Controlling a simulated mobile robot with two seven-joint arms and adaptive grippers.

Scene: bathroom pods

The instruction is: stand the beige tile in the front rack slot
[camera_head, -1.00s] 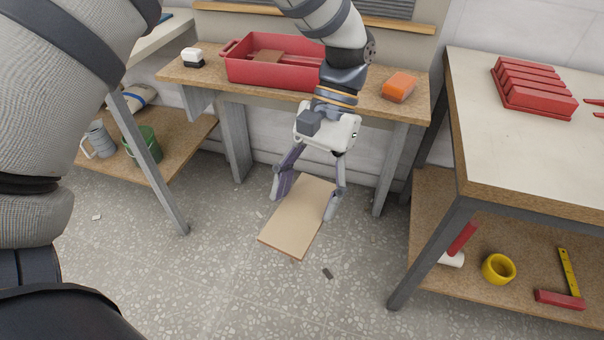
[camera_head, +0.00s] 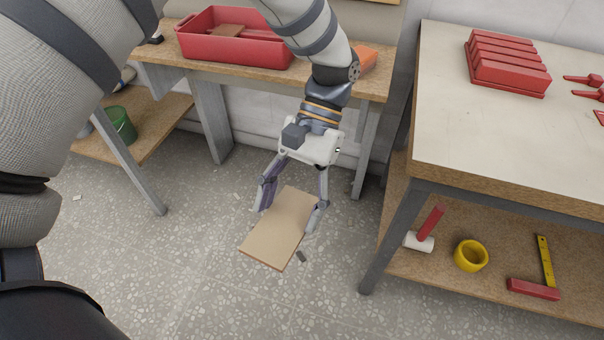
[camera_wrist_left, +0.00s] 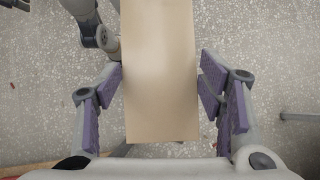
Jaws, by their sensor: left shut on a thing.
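The beige tile (camera_head: 278,228) is a flat rectangular slab held above the speckled floor. My left gripper (camera_head: 288,212) is shut on it, with a finger along each long side. In the left wrist view the tile (camera_wrist_left: 160,75) runs lengthwise between the purple finger pads of the left gripper (camera_wrist_left: 161,85). The red ribbed rack (camera_head: 507,64) stands on the right-hand table, with several slots side by side. The tile is apart from it, lower and to the left.
The right-hand table (camera_head: 440,110) has bare top left of the rack; red tools (camera_head: 583,80) lie right of it. Its lower shelf holds a mallet (camera_head: 425,235), yellow tape roll (camera_head: 471,256) and square (camera_head: 540,285). A red bin (camera_head: 240,52) stands on the back bench.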

